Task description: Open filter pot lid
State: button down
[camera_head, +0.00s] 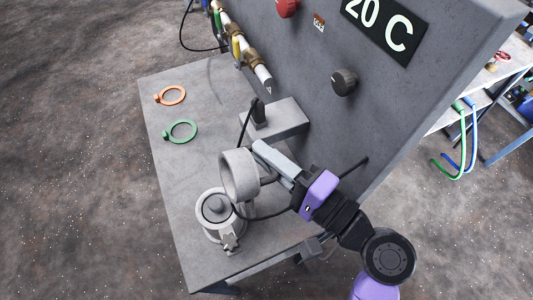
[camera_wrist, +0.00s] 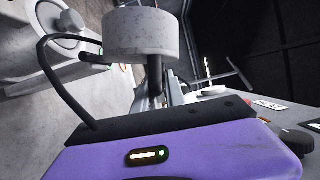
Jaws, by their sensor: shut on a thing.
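A light grey round pot (camera_head: 208,232) with a dark round centre and a small clamp-like fitting at its front stands on the bench. It appears at the upper left in the wrist view (camera_wrist: 45,45). A light grey drum-shaped piece (camera_head: 238,177), possibly the lid, is beside and partly over the pot in the head view. It shows at top centre in the wrist view (camera_wrist: 152,32), with a dark stem below it. My gripper (camera_head: 268,158) is shut at this piece, apparently on the stem. The exact grip is hidden, and I cannot tell whether piece and pot touch.
An orange ring (camera_head: 183,95) and a green ring (camera_head: 194,132) lie on the grey bench (camera_head: 160,100). A grey block (camera_head: 285,122) with a dark post stands behind my gripper. A tall panel with a dark knob (camera_head: 344,81) rises behind. The bench's left side is mostly clear.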

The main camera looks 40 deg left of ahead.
jog(key=shift+d+f, duration=0.15)
jog(key=shift+f, duration=0.5)
jog(key=c, duration=1.6)
grip_release()
jog(key=shift+m, duration=0.3)
jog(key=shift+c, duration=0.2)
jog(key=shift+o, duration=0.9)
jog(key=shift+w+r, duration=0.1)
jog(key=shift+r, duration=0.15)
jog(key=d+b, duration=0.1)
jog(key=d, duration=0.6)
jog(key=shift+d+b, duration=0.4)
